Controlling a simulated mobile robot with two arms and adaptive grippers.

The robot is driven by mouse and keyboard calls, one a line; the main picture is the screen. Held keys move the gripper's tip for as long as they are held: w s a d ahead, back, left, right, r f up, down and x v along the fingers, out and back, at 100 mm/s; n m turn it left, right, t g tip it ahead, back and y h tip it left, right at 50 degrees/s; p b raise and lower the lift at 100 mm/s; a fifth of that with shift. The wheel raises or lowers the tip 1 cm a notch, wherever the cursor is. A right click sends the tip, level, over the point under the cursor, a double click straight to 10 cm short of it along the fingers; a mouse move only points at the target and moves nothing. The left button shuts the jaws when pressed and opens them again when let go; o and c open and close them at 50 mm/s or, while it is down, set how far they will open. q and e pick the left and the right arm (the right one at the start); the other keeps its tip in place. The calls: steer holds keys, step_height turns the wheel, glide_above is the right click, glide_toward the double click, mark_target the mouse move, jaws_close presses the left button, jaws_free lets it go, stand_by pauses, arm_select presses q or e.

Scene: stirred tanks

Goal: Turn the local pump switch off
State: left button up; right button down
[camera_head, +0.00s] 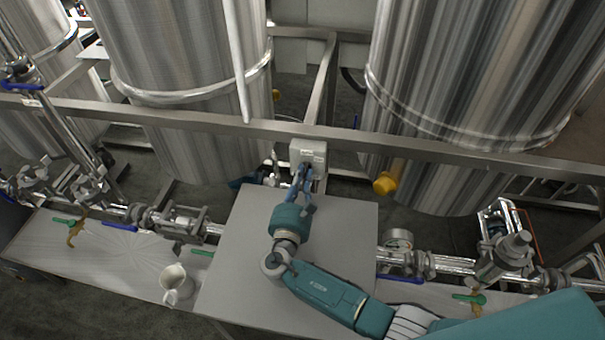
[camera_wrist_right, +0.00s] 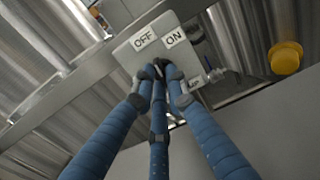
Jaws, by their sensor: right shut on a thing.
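The pump switch box (camera_head: 309,152) is a light grey box on the metal rail, in the middle of the head view. In the right wrist view the box (camera_wrist_right: 150,29) carries an OFF label on the left and an ON label on the right. My right gripper (camera_head: 303,170) reaches up to the front of the box. In the right wrist view its blue fingers (camera_wrist_right: 160,72) are closed together just below the labels, shut on the switch's dark knob, which they mostly hide. I cannot tell which label the knob points to. My left gripper is not in view.
A grey table top (camera_head: 345,215) lies under my right arm. A white jug (camera_head: 175,284) stands to its left. Steel tanks (camera_head: 185,75) rise behind the rail (camera_head: 400,143). A yellow cap (camera_head: 385,183) sits right of the box. Pipes with blue and green-handled valves run along both sides.

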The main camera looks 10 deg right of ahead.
steer(key=shift+n, duration=0.5)
steer(key=c, duration=1.7)
jaws_free()
steer(key=shift+c, duration=0.2)
steer(key=v, duration=1.2)
